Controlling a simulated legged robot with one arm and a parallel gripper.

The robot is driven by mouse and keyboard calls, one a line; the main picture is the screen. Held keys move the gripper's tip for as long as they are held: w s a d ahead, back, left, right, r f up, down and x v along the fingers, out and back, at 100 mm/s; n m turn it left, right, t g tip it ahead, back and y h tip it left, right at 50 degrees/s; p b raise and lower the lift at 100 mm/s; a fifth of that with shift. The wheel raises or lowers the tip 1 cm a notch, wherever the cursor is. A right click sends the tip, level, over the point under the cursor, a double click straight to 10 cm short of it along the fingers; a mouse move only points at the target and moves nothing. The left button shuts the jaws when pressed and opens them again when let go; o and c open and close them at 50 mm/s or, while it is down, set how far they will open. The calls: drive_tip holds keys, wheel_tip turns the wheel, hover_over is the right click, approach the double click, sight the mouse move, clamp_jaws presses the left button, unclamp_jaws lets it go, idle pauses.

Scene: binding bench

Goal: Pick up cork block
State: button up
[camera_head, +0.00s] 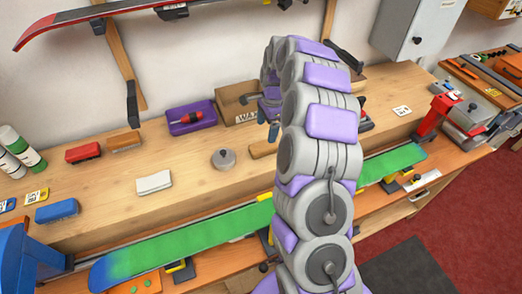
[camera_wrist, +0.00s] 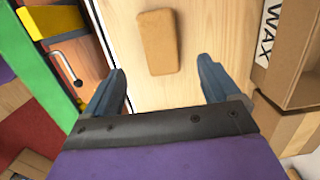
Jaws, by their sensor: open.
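The cork block (camera_wrist: 158,42) is a tan, rounded rectangular block lying flat on the wooden bench top. In the wrist view it lies beyond the fingertips, near the middle of the gap between them. In the head view the cork block (camera_head: 262,150) shows in part, just left of my arm. My gripper (camera_wrist: 162,82) is open and empty, its two blue-grey fingers spread apart. In the head view my gripper (camera_head: 270,108) is partly hidden by my own arm, above the bench behind the block.
A cardboard box marked WAX (camera_wrist: 302,50) stands close to the right finger. A green ski (camera_head: 180,243) lies clamped along the bench front. A purple tray (camera_head: 191,117) and a round grey weight (camera_head: 223,159) are to the left. Bare bench lies around the block.

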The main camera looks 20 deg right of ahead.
sight(265, 145)
drive_tip(key=f, duration=0.2)
drive_tip(key=d+f, duration=0.1)
drive_tip(key=f, duration=0.1)
drive_tip(key=shift+f+b, duration=0.25)
drive_tip(key=shift+b, duration=0.1)
drive_tip(key=shift+a+f, duration=0.15)
drive_tip(key=shift+a, duration=0.15)
drive_tip(key=a+f, duration=0.1)
drive_tip(key=a+f+b, duration=0.1)
drive_tip(key=shift+a+f, duration=0.2)
drive_tip(key=shift+a, duration=0.15)
drive_tip(key=f, duration=0.1)
drive_tip(key=d+f, duration=0.1)
drive_tip(key=shift+d+f, duration=0.25)
drive_tip(key=shift+f, duration=0.05)
drive_tip(key=shift+d, duration=0.4)
drive_tip(key=shift+a+r, duration=0.15)
drive_tip(key=shift+a, duration=0.85)
drive_tip(key=c, duration=0.7)
drive_tip(key=shift+d, duration=0.35)
drive_tip(key=c, duration=0.3)
drive_tip(key=shift+d, duration=0.35)
drive_tip(key=shift+c, duration=0.2)
